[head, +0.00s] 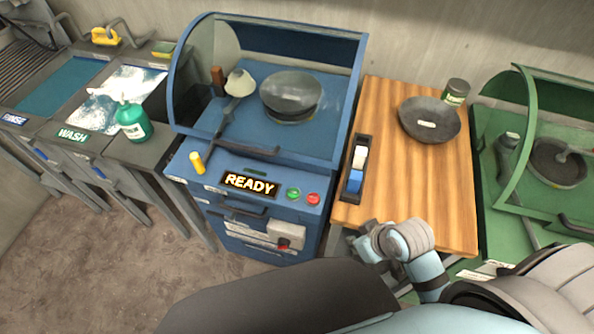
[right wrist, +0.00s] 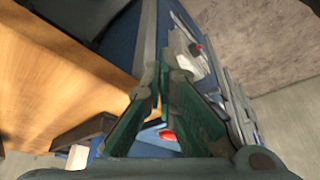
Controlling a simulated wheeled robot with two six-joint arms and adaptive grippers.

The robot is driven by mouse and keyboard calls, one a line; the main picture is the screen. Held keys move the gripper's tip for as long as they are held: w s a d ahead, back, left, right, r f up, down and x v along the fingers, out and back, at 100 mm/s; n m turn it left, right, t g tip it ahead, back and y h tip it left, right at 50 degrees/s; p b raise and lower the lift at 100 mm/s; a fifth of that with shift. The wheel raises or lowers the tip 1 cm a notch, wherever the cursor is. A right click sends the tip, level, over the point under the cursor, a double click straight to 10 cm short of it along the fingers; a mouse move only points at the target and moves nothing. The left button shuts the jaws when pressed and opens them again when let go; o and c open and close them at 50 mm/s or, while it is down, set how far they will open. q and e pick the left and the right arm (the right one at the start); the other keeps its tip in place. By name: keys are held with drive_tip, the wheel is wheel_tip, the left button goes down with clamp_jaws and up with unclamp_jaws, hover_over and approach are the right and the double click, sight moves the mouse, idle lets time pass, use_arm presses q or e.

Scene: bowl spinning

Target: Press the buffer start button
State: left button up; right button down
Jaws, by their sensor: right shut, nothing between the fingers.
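The blue buffer machine (head: 205,160) stands at the centre of the head view, its display (head: 249,184) lit with "READY". A green button (head: 293,193) and a red button (head: 313,198) sit right of the display. A bowl (head: 291,91) is inside under the hood. My right gripper (head: 348,241) is low at the machine's right front corner, partly hidden by its wrist. In the right wrist view its green fingers (right wrist: 166,84) are shut and empty. The red button (right wrist: 167,135) shows beside them there; the green button cannot be made out. My left gripper is not in view.
A wooden table (head: 390,180) right of the machine holds a dark bowl (head: 430,119), a can (head: 456,92) and a narrow tray (head: 355,168). A green machine (head: 510,190) stands far right. Wash and rinse sinks (head: 75,135) with a green bottle (head: 133,122) are left.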

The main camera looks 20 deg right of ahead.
drive_tip(key=w+a+r+n+y, duration=0.4)
drive_tip(key=w+r+n+y, duration=0.3)
drive_tip(key=w+r, duration=0.75)
drive_tip(key=n, duration=0.1)
hover_over(297, 191)
drive_tip(key=shift+t+h, duration=0.3)
drive_tip(key=shift+t, duration=0.1)
wheel_tip(297, 191, down, 6)
drive_tip(key=shift+s+f+b, duration=0.15)
drive_tip(key=shift+f+b, duration=0.05)
drive_tip(key=shift+b, duration=0.1)
wheel_tip(297, 191, down, 4)
drive_tip(key=shift+a+r, duration=0.1)
drive_tip(key=shift+f, duration=0.4)
